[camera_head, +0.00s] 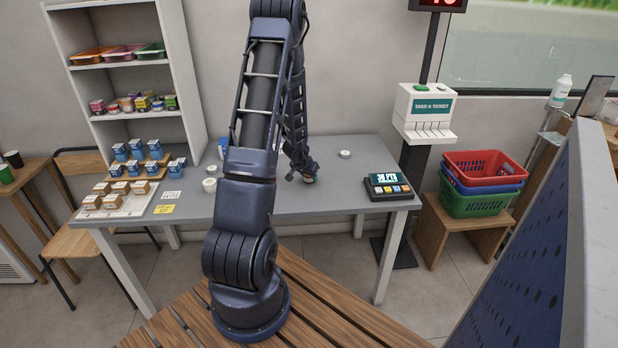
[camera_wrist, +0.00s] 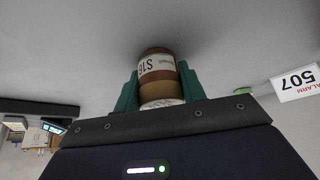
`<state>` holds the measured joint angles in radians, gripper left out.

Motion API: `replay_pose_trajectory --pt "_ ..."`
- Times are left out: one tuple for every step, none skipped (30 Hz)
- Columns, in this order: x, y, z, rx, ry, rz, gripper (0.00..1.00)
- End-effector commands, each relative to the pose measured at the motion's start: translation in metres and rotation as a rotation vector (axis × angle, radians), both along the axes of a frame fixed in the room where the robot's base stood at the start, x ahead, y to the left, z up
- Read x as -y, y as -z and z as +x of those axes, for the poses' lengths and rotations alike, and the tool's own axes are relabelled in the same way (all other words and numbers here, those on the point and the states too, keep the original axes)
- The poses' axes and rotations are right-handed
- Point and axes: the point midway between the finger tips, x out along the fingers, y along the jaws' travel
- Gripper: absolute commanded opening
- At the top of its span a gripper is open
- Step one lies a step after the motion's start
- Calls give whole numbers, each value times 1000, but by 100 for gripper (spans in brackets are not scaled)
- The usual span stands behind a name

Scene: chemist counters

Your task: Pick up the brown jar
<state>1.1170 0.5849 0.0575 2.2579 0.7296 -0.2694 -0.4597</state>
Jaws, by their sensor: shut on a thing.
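The brown jar (camera_wrist: 157,66) has a white label with dark print and sits between the two green fingers of my gripper (camera_wrist: 160,84) in the wrist view. The fingers press on its sides, and it fills the gap between them. In the head view my gripper (camera_head: 308,173) is low over the grey table (camera_head: 325,200), right of my arm's lower links. Only a small bit of the held jar shows there. I cannot tell whether it touches the table.
White round items (camera_head: 345,154) lie on the table. A payment terminal (camera_head: 388,186) stands at its right end. Blue boxes (camera_head: 121,152) and brown boxes (camera_head: 92,202) stand on the left. A ticket post (camera_head: 426,112) and stacked baskets (camera_head: 480,205) are on the right. The table's middle right is mostly clear.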

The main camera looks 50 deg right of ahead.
Motion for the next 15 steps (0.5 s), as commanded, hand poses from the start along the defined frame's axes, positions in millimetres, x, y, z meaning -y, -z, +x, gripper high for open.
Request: replay_pose_trajectory --pt "0 0 0 0 0 0 16" --pt "0 0 0 0 0 0 16" --pt "0 0 0 0 0 0 16" --pt "0 -1 0 0 0 0 16" --pt "0 -1 0 0 0 -1 16" --pt "0 -2 0 0 0 -1 16" --pt "0 -3 0 -1 0 -1 16" --pt "1 -5 0 0 0 -2 16" --pt "1 -8 0 -1 1 -2 16" --pt "0 -10 0 -1 0 -2 16" --pt "0 -13 1 -1 -1 -2 16" --pt "0 -17 1 -1 -1 -3 16" --pt "1 -21 1 -1 -1 -4 16" --pt "0 -26 1 0 -3 -4 16" --pt "0 -31 1 1 -2 -4 16"
